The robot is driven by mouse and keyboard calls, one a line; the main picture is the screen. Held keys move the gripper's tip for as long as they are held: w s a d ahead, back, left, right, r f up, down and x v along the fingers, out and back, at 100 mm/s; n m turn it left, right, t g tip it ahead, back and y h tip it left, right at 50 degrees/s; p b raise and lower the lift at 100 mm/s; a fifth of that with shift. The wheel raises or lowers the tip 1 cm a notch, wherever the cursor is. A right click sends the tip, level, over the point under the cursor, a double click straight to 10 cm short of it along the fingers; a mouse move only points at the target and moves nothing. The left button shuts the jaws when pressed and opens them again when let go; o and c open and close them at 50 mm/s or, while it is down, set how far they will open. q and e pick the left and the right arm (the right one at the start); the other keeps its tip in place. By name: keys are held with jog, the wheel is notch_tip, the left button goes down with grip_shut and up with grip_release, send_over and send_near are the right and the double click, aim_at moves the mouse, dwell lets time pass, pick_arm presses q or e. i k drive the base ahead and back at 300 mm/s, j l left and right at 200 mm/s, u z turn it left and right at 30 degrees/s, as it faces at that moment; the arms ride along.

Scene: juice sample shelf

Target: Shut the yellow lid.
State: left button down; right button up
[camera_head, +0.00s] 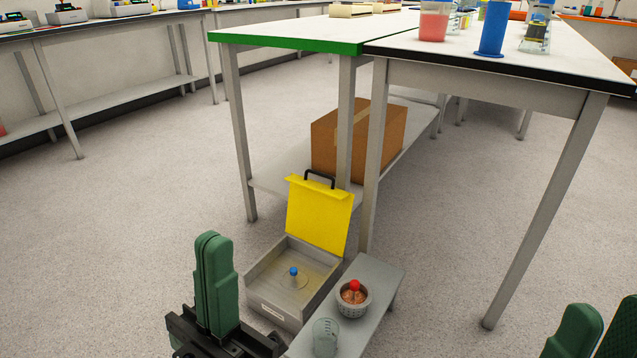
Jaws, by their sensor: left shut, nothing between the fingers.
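The yellow lid (318,217) stands open, nearly upright, at the back edge of a grey box (274,310) low in the middle of the view. A black handle (320,178) is on its top edge. Inside the box is a small blue-topped piece (293,272). My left gripper (209,245) is shut and empty, with green fingers pointing up, to the left of the box and apart from the lid. My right gripper (601,318) is at the lower right corner, far from the box and partly cut off. Its two green fingers stand apart.
A low grey bench (383,280) right of the box bears a basket (354,305) with a red-topped item and a clear beaker (326,338). Behind the lid are table legs and a shelf with a cardboard box (378,140). Open floor lies left and right.

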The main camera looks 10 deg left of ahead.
aim_at(320, 214)
jog(key=i+j+z, duration=0.1)
jog(key=j+z, duration=0.15)
jog(key=j, duration=0.45)
jog(key=j+z, duration=0.25)
jog(key=j, duration=0.45)
jog(key=j+z, duration=0.3)
jog(key=j, duration=0.45)
jog(key=k+j+z, duration=0.25)
jog(key=j, duration=0.45)
jog(key=i+j+z, duration=0.3)
jog(key=j, duration=0.3)
jog(key=j+z, duration=0.3)
jog(key=j, duration=0.3)
jog(key=i+j+z, duration=0.1)
jog(key=j+z, duration=0.2)
jog(key=j, duration=0.35)
jog(key=i+j+z, duration=0.1)
jog(key=j, duration=0.3)
jog(key=i+j+z, duration=0.1)
jog(key=i+j, duration=0.15)
jog(key=j, duration=0.15)
